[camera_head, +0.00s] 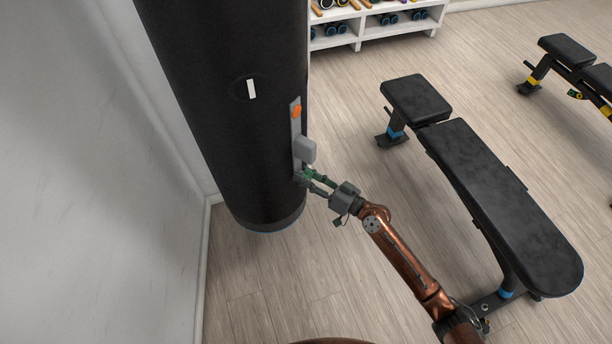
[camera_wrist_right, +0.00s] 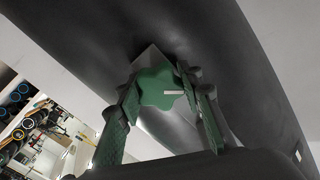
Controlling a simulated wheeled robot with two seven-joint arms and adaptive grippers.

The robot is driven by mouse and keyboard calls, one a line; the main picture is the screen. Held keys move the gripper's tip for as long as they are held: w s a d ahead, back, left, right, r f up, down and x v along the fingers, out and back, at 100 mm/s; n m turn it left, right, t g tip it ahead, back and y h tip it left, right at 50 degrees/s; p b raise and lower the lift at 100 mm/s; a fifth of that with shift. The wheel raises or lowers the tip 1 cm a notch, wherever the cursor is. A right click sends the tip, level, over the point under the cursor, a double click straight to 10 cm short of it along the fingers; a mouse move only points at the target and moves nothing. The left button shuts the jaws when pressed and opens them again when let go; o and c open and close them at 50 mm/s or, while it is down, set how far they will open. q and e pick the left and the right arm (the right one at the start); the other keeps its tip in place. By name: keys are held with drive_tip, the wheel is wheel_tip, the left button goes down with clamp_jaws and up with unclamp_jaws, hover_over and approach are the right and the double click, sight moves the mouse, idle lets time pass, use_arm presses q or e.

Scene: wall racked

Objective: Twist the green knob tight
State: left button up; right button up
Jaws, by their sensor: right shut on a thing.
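The green knob (camera_head: 308,173) is at the lower end of a grey plate (camera_head: 297,130) on the side of a black punching bag (camera_head: 225,120). In the right wrist view the knob (camera_wrist_right: 160,88) is lobed, with a pale line mark lying roughly level on its face. My right gripper (camera_head: 310,178) is shut on the knob, with one finger on each side of it; the fingers also show in the right wrist view (camera_wrist_right: 165,105). In the head view the fingers partly hide the knob. My left gripper is not in view.
On the plate above the knob are a grey block (camera_head: 305,150) and an orange part (camera_head: 296,111). A black bench (camera_head: 500,200) stands to the right of my right arm. A white shelf (camera_head: 340,40) is at the back, and a white wall (camera_head: 80,180) is on the left.

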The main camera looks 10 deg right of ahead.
drive_tip(key=shift+m, duration=1)
drive_tip(key=m, duration=0.2)
drive_tip(key=shift+r+m, duration=0.1)
drive_tip(key=shift+m, duration=0.2)
drive_tip(key=m+p, duration=0.1)
drive_tip(key=m, duration=0.1)
drive_tip(key=shift+m, duration=0.3)
drive_tip(key=shift+d+m, duration=0.1)
drive_tip(key=shift+m, duration=0.7)
drive_tip(key=shift+m+p, duration=0.35)
drive_tip(key=shift+m, duration=0.15)
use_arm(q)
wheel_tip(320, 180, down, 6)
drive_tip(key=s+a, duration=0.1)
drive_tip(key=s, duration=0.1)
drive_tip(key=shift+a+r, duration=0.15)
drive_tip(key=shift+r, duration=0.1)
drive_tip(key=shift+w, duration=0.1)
use_arm(e)
drive_tip(key=o, duration=1.2)
drive_tip(key=shift+c, duration=0.2)
